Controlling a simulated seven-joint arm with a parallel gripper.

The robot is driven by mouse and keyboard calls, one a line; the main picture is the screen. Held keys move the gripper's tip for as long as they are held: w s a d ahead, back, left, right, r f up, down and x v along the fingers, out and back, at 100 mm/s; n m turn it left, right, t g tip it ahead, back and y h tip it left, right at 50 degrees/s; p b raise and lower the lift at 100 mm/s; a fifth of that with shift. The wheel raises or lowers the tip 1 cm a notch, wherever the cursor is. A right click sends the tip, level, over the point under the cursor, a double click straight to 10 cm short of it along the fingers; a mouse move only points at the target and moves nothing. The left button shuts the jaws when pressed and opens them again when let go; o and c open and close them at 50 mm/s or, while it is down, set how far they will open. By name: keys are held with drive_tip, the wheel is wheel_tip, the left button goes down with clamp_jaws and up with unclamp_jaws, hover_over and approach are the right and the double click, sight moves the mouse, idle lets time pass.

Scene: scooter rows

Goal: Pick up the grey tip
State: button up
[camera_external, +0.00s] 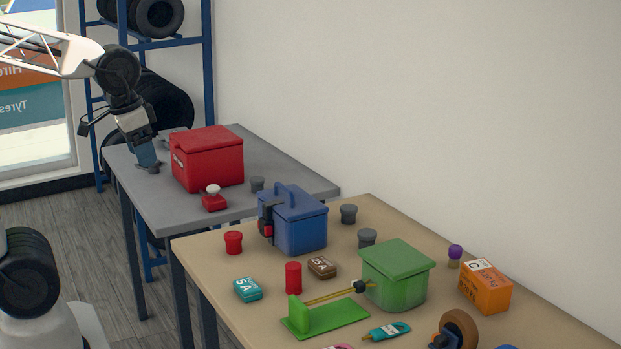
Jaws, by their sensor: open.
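Three small grey pieces with wider tops could be the grey tip; I cannot tell which one is meant. One grey piece (257,184) stands on the grey table just right of the red box. A second grey piece (348,213) stands on the tan table right of the blue box. A third grey piece (367,237) stands nearer, behind the green box. My gripper (148,167) is open, pointing down low over the left part of the grey table, left of the red box and apart from all three. Its fingertips are small and dark here.
The red box (208,160) stands between my gripper and the nearest grey piece. A blue box (298,222), a green box (395,277), an orange box (485,288) and small red pieces crowd the tan table (225,278). The grey table's (150,195) front left is clear.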

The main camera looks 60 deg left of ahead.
drive_tip(key=w+d+n, duration=0.2)
drive_tip(key=w+n, duration=0.3)
drive_tip(key=w, duration=0.9)
drive_tip(key=n+g, duration=0.3)
drive_tip(key=n, duration=1)
hover_over(366, 232)
drive_tip(key=f, duration=1.7)
drive_tip(key=shift+s+a+f, duration=0.15)
drive_tip(key=shift+s+f, duration=0.1)
drive_tip(key=shift+f, duration=0.05)
drive_tip(key=shift+w+f+n, duration=0.3)
drive_tip(key=shift+f, duration=1.3)
